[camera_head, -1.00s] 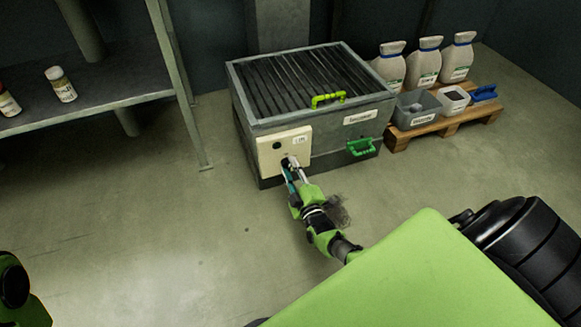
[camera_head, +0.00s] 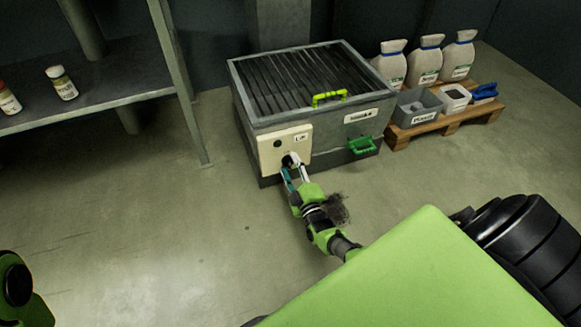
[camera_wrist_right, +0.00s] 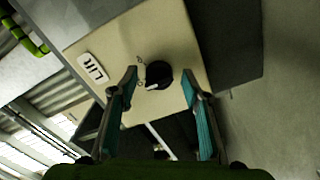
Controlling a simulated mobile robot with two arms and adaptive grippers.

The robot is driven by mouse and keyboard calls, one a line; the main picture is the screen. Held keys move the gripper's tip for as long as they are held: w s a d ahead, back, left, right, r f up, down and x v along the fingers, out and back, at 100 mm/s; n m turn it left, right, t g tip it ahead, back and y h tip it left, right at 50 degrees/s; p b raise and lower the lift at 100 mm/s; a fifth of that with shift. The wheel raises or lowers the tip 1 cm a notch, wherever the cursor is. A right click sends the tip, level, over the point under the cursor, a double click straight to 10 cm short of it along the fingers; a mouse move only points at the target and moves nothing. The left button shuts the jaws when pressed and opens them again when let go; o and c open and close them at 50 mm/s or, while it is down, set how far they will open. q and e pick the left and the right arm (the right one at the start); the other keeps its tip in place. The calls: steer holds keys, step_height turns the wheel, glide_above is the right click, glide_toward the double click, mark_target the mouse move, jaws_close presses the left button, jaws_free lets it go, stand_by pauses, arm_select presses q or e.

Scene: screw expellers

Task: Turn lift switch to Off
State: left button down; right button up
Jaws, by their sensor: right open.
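The lift switch (camera_wrist_right: 158,74) is a round black knob with a pale pointer mark, on a cream panel (camera_head: 270,154) labelled LIFT. The panel is on the front left of a grey machine (camera_head: 318,133) with a slatted top. In the right wrist view the knob lies just beyond and between my right gripper's teal-padded fingers (camera_wrist_right: 166,95), which stand apart. In the head view my right gripper (camera_head: 294,172) is at the panel and partly covers the switch. I cannot tell whether the fingers touch the knob. Its setting is too small to read. My left gripper does not show.
The machine has a light green handle (camera_head: 329,97) on top and a green handle (camera_head: 362,145) on its front. A wooden pallet (camera_head: 402,140) with sacks (camera_head: 425,62) and bins stands to the right. A shelf (camera_head: 110,82) stands left. Floor between is clear.

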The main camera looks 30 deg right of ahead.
steer(key=v, duration=0.7)
steer(key=shift+s, duration=0.25)
steer(key=shift+a, duration=0.1)
